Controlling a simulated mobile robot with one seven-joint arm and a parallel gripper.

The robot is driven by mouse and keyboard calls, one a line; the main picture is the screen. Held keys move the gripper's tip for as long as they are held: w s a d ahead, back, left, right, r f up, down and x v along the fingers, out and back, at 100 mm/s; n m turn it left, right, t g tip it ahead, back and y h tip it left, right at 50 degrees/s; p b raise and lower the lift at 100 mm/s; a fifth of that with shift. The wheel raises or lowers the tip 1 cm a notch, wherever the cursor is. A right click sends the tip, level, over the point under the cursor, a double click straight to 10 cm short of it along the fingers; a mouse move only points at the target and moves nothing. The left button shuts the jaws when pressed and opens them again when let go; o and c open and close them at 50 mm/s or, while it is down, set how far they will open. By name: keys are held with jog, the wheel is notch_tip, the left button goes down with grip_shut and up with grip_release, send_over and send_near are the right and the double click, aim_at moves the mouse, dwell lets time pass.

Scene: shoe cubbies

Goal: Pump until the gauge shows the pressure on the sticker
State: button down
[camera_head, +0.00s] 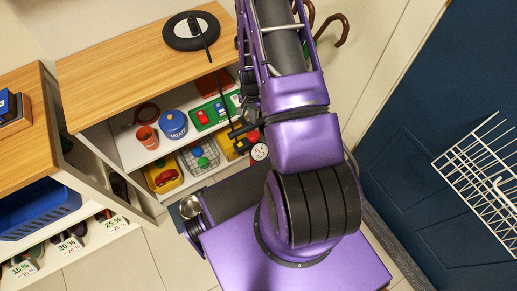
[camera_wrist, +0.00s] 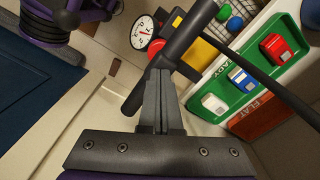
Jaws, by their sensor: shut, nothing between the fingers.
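In the wrist view my gripper (camera_wrist: 160,78) is shut and empty, its fingertips overlapping the lower part of a black T-shaped pump handle (camera_wrist: 182,40). I cannot tell whether they touch it. The gauge also shows in the head view (camera_head: 259,152), beside my arm. A small black wheel (camera_head: 191,31) lies on the wooden top. No pressure sticker is readable. My arm hides part of the pump in the head view.
Shelves under the wooden top (camera_head: 130,75) hold a blue pot (camera_head: 173,125), an orange cup (camera_head: 147,137), a green tray (camera_head: 208,114), a wire basket (camera_head: 199,158) and a yellow bin (camera_head: 163,175). A black hose (camera_wrist: 262,72) crosses the wrist view. A blue door (camera_head: 440,120) stands right.

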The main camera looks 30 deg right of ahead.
notch_tip(320, 180, up, 7)
jog(key=p, duration=0.3)
jog(key=shift+f, duration=0.1)
jog(key=shift+f, duration=0.15)
notch_tip(320, 180, down, 6)
jog(key=b, duration=0.5)
jog(key=shift+f+b, duration=0.3)
jog(key=shift+f, duration=1.55)
notch_tip(320, 180, up, 10)
jog(key=p, duration=0.6)
